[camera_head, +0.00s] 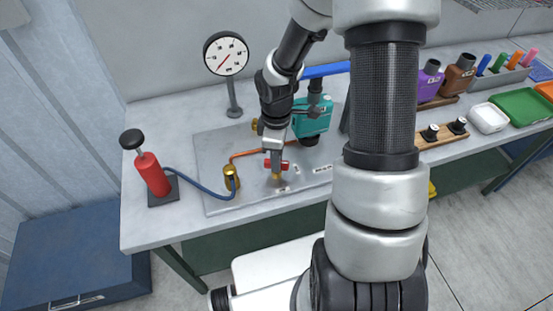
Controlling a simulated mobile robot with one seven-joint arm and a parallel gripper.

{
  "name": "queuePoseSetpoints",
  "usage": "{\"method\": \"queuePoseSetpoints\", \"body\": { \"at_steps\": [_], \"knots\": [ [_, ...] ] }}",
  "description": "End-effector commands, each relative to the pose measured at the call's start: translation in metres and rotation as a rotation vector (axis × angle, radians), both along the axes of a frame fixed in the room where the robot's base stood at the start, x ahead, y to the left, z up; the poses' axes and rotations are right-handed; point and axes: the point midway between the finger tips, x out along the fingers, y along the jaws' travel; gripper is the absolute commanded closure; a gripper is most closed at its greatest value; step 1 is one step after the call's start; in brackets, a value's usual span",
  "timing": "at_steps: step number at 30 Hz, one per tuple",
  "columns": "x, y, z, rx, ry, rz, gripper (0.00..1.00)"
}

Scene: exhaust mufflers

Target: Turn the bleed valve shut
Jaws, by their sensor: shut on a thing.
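The bleed valve has a red handle (284,167) on a brass body (277,180), mounted on the grey metal plate (217,205) on the bench. My gripper (275,161) points down from above and is shut on the red handle, with its jaws partly covering it. The handle looks roughly crosswise in the picture, but its exact angle is hard to tell. A small label with marks sits on the plate to the right of the valve.
A red hand pump (153,175) with a blue hose stands at left. A brass fitting (231,178), a dial gauge (226,54) and a teal unit (312,118) surround the valve. Bottles and trays, including a green tray (522,106), fill the bench's right side.

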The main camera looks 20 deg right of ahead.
Motion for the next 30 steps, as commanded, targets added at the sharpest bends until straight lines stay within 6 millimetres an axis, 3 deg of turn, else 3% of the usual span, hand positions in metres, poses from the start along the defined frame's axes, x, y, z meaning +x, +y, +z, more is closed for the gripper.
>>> {"method": "queuePoseSetpoints", "body": {
  "at_steps": [30],
  "knots": [
    [0.0002,0.0000,-0.0004,-0.001,-0.001,-0.922,1.00]
  ]
}}
